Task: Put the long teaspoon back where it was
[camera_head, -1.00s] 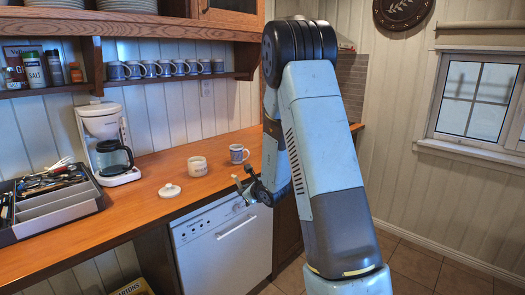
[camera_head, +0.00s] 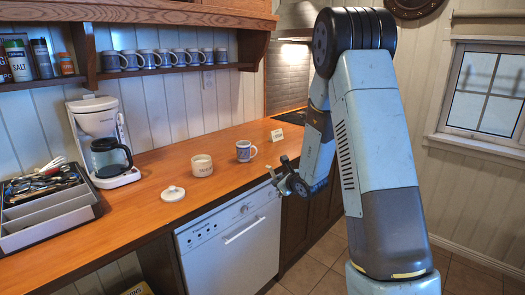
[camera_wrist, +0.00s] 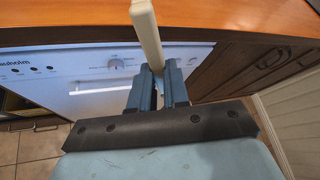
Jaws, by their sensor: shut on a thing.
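My gripper (camera_head: 279,172) is in front of the counter's front edge, above and in front of the white dishwasher. In the wrist view my gripper (camera_wrist: 159,74) is shut on a long cream-coloured stick (camera_wrist: 148,35), which looks like the handle of the long teaspoon. The grey utensil tray (camera_head: 47,217) stands on the counter at far left. A heap of utensils (camera_head: 42,184) lies in its rear compartment. The front compartments look empty.
A coffee maker (camera_head: 103,142) stands right of the tray. Several mugs line the shelf above.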

